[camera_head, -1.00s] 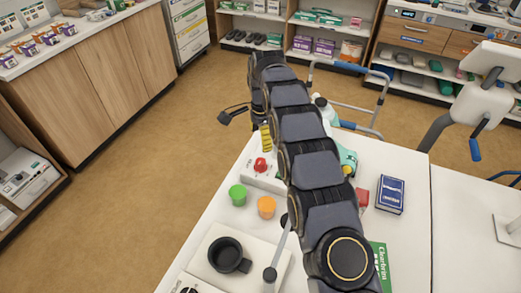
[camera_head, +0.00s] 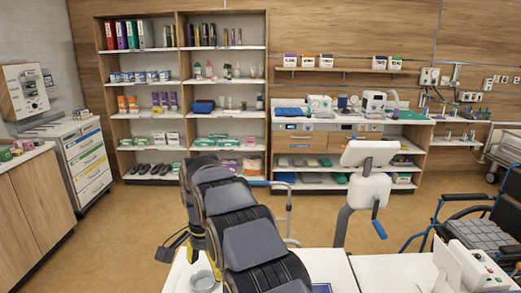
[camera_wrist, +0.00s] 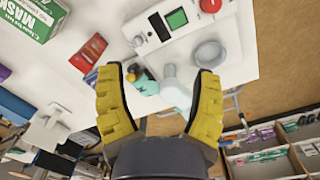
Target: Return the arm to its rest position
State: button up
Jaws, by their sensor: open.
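My arm rises from the bottom of the head view, bent over the near white table (camera_head: 330,268). My gripper (camera_wrist: 158,72) shows in the wrist view with its two yellow fingers spread wide and nothing held between them. It hangs above the table, pointing down. A white-and-teal bottle (camera_wrist: 172,92) lies in line with the gap, below the fingers and apart from them. In the head view the gripper is mostly hidden by my arm links.
In the wrist view, a device with a red button (camera_wrist: 210,5), a grey round dish (camera_wrist: 210,53) and a green mask box (camera_wrist: 32,18) are on the table. Shelves (camera_head: 190,98), a walker (camera_head: 290,205), a monitor stand (camera_head: 368,190) and a wheelchair (camera_head: 470,215) stand beyond. Open floor lies left.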

jog(key=s+d+r+n, duration=0.2)
jog(key=s+d+r, duration=0.2)
jog(key=s+d, duration=0.4)
jog(key=s+d+r+n, duration=0.2)
jog(key=s+d+r, duration=0.2)
jog(key=s+d, duration=0.4)
jog(key=s+d+f+n, duration=0.1)
jog(key=s+d, duration=0.2)
jog(key=s, duration=0.6)
jog(key=s+d+f+n+g, duration=0.1)
jog(key=s+d+n, duration=0.1)
jog(key=s, duration=0.7)
jog(key=shift+d+f, duration=0.15)
jog(key=shift+d, duration=0.6)
